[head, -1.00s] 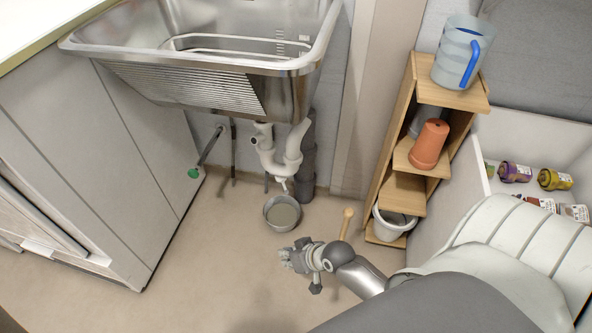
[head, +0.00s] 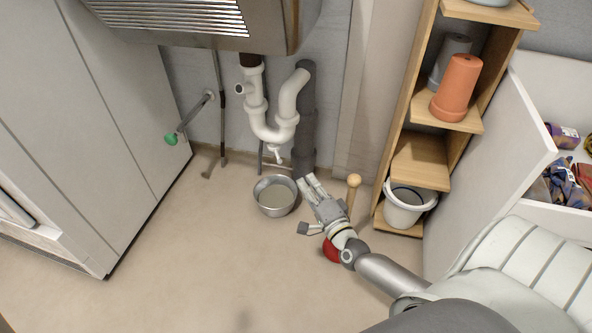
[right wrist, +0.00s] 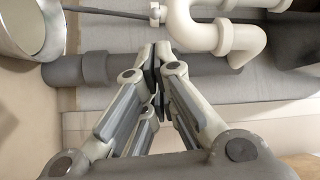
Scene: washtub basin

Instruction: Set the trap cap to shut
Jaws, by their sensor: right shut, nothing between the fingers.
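The white trap (head: 272,122) hangs as a U under the steel basin, joined to a dark grey pipe at its right. The small trap cap (head: 275,154) juts down from the bottom of the U; whether it is open or shut is too small to tell. In the right wrist view the trap (right wrist: 215,28) is at the upper right and the cap (right wrist: 157,14) points left. My right gripper (head: 310,183) is below and right of the cap, apart from it. Its fingers (right wrist: 158,78) are closed with nothing between them. My left gripper is not in view.
A metal bowl (head: 275,196) stands on the floor below the trap, just left of my right gripper. A wooden handle (head: 353,190) and a red thing (head: 331,250) are close by my wrist. A wooden shelf (head: 418,165) stands right; the floor at left is clear.

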